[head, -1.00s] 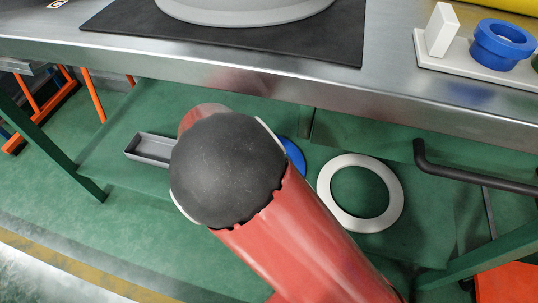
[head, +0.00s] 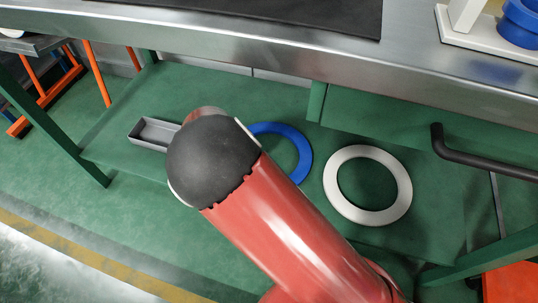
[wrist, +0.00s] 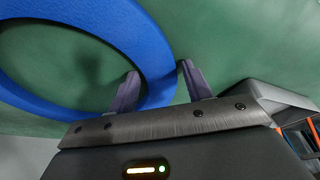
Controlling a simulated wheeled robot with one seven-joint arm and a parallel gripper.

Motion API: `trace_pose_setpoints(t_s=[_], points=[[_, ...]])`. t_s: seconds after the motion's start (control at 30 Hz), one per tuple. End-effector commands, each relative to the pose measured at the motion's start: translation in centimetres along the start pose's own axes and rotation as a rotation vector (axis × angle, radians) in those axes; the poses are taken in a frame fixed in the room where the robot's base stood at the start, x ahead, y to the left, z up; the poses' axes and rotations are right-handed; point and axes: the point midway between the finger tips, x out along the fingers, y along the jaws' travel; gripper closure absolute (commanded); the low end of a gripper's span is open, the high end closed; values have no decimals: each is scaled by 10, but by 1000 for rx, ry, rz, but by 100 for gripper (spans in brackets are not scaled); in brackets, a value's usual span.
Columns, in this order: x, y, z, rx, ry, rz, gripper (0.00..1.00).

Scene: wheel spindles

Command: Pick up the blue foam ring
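The blue foam ring (head: 305,157) lies flat on the green lower shelf under the bench. My red and black arm hides its left part in the head view. In the wrist view the ring (wrist: 150,45) fills the upper left, and its right rim runs down between the two fingers of my gripper (wrist: 160,68). The fingers are apart, with green showing between the rim and the right finger. I cannot tell whether the left finger touches the ring. In the head view my gripper is hidden behind the arm.
A white ring (head: 337,195) lies on the shelf to the right of the blue one. A grey tray (head: 153,132) is on the left. The steel bench edge (head: 250,58) runs above the shelf. A dark bar handle (head: 480,165) and green frame are at the right.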

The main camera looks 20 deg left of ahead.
Motion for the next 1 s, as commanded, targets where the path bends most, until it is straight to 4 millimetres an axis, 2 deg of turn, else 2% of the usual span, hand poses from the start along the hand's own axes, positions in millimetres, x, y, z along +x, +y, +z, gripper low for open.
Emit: trace_pose_setpoints(t_s=[0.03, 0.27, 0.67, 0.97, 1.0], points=[[0, 0, 0, 0, 0, 0, 57], [0, 0, 0, 0, 0, 0, 87], [-4, 0, -1, 0, 0, -1, 87], [-38, 0, -11, 0, 2, -2, 87], [-38, -5, -4, -3, -2, -1, 87]])
